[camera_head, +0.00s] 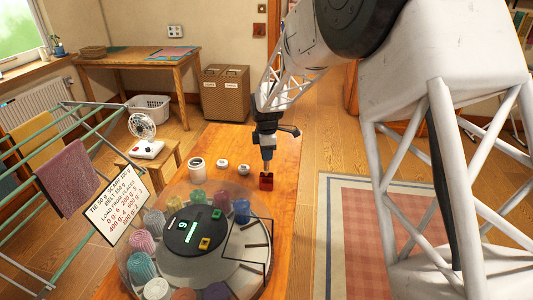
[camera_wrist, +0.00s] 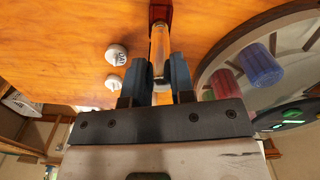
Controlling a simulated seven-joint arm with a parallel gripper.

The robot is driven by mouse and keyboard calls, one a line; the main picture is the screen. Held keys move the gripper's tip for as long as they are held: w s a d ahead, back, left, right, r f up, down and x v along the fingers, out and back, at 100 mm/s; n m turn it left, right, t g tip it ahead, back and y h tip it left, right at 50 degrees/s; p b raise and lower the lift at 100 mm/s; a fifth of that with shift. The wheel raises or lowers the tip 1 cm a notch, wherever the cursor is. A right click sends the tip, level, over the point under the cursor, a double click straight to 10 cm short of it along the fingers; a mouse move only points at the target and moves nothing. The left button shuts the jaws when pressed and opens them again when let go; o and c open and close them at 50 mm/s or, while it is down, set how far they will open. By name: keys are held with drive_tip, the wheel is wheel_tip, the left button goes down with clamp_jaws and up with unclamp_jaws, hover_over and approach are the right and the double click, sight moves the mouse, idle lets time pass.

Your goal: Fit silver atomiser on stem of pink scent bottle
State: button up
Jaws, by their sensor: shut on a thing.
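My gripper (camera_head: 267,143) points down over the wooden table and also shows in the wrist view (camera_wrist: 155,75). Its fingers are shut on a pale, shiny rod-like piece (camera_wrist: 159,45). A red block (camera_head: 266,182) lies at the far end of this piece and also shows in the wrist view (camera_wrist: 159,11). I cannot tell whether the piece and the block are joined or only touching. I make out no pink scent bottle or silver atomiser for certain. A pink ribbed cup-like thing (camera_head: 155,222) stands on the round carousel.
The clear-rimmed carousel (camera_head: 250,262) holds several coloured rolls and a dark scale (camera_head: 192,235) with green digits. Two small white round things (camera_head: 222,164) and a white pot (camera_head: 196,171) stand behind it. A sign (camera_head: 117,210) stands at left.

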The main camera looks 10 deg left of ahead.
drive_tip(key=shift+f, duration=0.35)
idle(0.9)
